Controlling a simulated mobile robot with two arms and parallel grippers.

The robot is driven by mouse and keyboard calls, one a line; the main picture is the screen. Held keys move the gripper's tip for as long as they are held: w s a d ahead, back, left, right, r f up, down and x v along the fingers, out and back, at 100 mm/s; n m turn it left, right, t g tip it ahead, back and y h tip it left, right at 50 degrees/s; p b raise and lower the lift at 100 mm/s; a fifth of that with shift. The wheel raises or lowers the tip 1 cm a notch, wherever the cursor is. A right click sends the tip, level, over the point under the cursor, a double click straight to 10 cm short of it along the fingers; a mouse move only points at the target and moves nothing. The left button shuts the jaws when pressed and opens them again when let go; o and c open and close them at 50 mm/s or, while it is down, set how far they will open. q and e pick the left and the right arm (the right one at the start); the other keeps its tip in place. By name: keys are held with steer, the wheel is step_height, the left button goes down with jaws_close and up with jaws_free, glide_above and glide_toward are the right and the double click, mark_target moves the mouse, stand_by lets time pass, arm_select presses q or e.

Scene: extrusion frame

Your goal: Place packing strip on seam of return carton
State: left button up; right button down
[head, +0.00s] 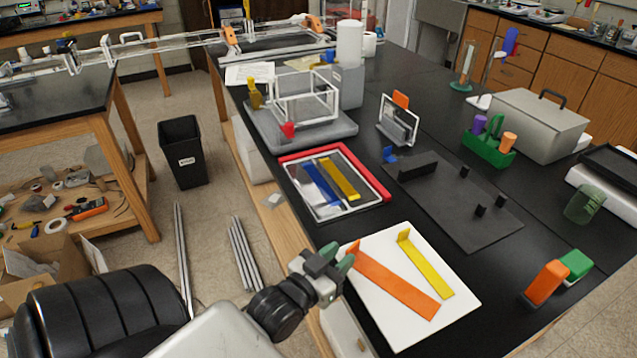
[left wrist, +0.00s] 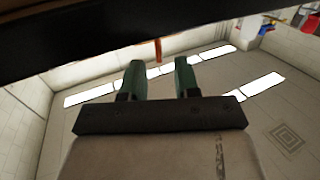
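An orange strip (head: 398,284) with an upturned end lies on a white board (head: 375,328) at the table's near edge. A yellow strip (head: 427,266) with an upturned end lies beside it. My left gripper (head: 338,257) is at the board's left edge, close to the orange strip's upturned end. In the left wrist view its green fingers (left wrist: 159,80) are apart, with a small orange piece (left wrist: 158,49) showing between and beyond them; contact is not visible. An open cardboard carton (head: 45,270) is at the lower left; I cannot tell if it is the return carton. My right gripper is not in view.
A red-rimmed tray (head: 378,185) holds blue and yellow strips. A dark plate (head: 452,205) with small black blocks lies behind the white board. Orange and green blocks (head: 545,282) stand at right. A grey lidded box (head: 528,122) stands farther back. Bare black tabletop lies right of the board.

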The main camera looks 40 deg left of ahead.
arm_select(q)
steer(key=s, duration=0.7)
steer(key=s+d+f+g, duration=0.15)
steer(key=f+g, duration=0.25)
steer(key=f, duration=1.1)
steer(key=s+f+g, duration=0.2)
steer(key=f+g, duration=0.1)
steer(key=f, duration=1.3)
steer(key=s+d+f+m+g, duration=0.1)
steer(key=s+d+f+g, duration=0.2)
steer(key=s+f+g, duration=0.4)
steer(key=s+f, duration=0.8)
steer(key=f, duration=0.2)
steer(key=shift+s+d+f+m+b, duration=0.15)
steer(key=shift+s+f+m+b, duration=0.15)
steer(key=shift+s+m+b, duration=0.1)
steer(key=shift+o, duration=0.5)
steer(key=s+f+g, duration=0.2)
steer(key=s, duration=0.4)
steer(key=shift+f+m, duration=0.3)
steer(key=shift+f, duration=0.1)
steer(key=shift+s, duration=0.15)
